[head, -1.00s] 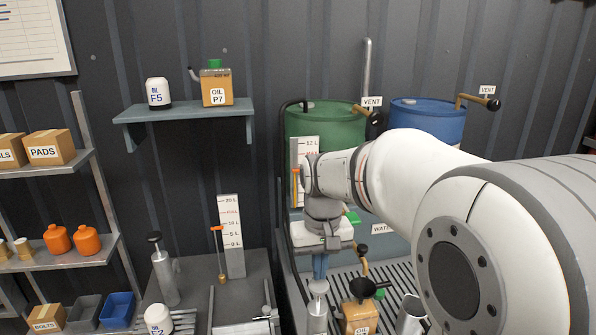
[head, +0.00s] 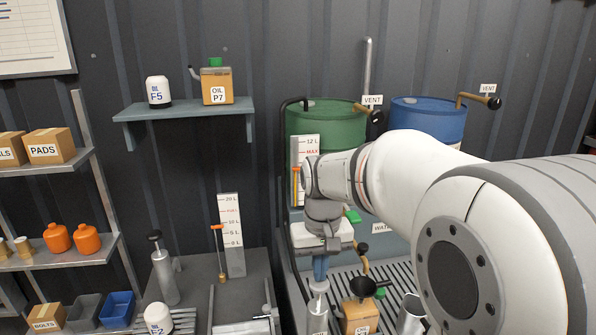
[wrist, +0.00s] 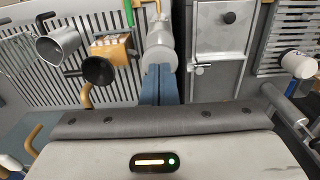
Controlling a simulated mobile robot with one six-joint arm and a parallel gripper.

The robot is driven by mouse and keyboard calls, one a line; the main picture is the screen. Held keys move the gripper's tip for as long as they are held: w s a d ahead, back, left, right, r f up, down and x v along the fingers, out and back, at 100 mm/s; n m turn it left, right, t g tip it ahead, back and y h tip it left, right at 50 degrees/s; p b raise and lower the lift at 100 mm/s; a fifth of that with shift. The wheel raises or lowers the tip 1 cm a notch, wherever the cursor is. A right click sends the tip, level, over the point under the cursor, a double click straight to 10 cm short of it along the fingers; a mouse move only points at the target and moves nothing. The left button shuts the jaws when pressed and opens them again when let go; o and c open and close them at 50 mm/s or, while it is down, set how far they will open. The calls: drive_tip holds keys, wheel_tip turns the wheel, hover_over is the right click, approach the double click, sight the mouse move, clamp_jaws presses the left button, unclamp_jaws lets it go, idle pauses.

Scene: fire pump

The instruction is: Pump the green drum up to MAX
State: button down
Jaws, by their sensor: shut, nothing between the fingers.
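The green drum (head: 325,122) stands against the back wall in the head view, with a vent lever at its right. Its white gauge (head: 306,146) has a red MAX mark, and the top of an orange indicator (head: 295,185) sits below that mark. My arm hides part of the gauge. My gripper (head: 320,275) is shut and empty, pointing down just above a grey pump's round top (head: 318,287). The wrist view shows its blue fingers (wrist: 160,76) close together at the pale pump top (wrist: 161,56). I cannot tell whether they touch.
A blue drum (head: 428,120) stands right of the green one. An oil can with a black funnel (head: 361,312) and a metal jug (head: 411,315) stand close right of the pump on a slatted grate.

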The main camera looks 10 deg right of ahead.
sight(319, 289)
drive_tip(key=shift+f+b, duration=2.05)
drive_tip(key=shift+f, duration=1)
drive_tip(key=shift+r, duration=0.1)
drive_tip(key=shift+r+p, duration=2.65)
drive_tip(key=shift+r, duration=0.7)
drive_tip(key=shift+f, duration=0.15)
